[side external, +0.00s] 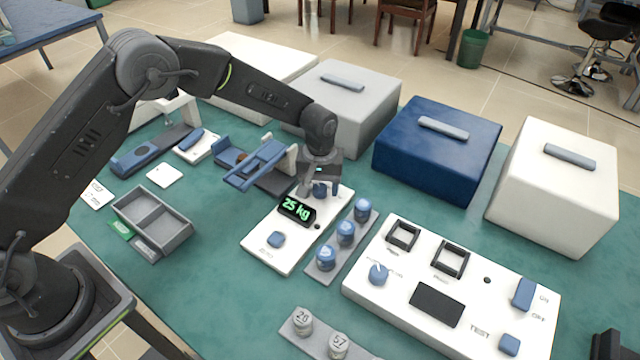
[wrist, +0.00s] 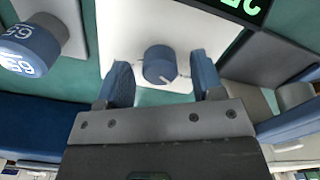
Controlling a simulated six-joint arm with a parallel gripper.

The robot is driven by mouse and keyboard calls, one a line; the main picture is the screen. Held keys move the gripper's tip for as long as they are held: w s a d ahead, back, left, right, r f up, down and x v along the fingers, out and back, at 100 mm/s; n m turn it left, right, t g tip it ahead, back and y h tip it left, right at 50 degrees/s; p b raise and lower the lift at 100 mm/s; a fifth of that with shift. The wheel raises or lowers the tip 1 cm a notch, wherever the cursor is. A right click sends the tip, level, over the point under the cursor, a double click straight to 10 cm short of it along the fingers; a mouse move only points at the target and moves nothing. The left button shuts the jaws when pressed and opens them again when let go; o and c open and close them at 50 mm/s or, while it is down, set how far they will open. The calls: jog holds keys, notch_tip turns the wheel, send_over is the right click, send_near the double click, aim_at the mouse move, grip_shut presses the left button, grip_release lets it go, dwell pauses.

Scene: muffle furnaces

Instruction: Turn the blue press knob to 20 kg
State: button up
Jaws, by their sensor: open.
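The blue press knob (wrist: 160,65) sits on a white panel (wrist: 135,25) and carries a white pointer line. My gripper (wrist: 163,85) is open, with one blue finger on each side of the knob and a visible gap to each. In the side view my gripper (side external: 320,188) is over the far end of the press panel (side external: 262,240), where the knob is mostly hidden by the fingers. The press display (side external: 297,209) reads 25 kg in green. Part of this display also shows in the wrist view (wrist: 245,8).
A rack with several blue-capped jars (side external: 345,233) stands close to the panel's right; one numbered jar (wrist: 28,48) is near my gripper. A blue press frame (side external: 258,165) is at the left. A larger white control panel (side external: 450,285) lies at the right, with box furnaces (side external: 437,150) behind.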

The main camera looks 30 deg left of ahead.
jog(key=shift+c, duration=0.2)
jog(key=c, duration=0.9)
jog(key=shift+m, duration=0.3)
jog(key=m, duration=0.5)
jog(key=shift+m, duration=0.3)
jog(key=m, duration=0.5)
jog(key=shift+m, duration=0.4)
jog(key=o, duration=0.9)
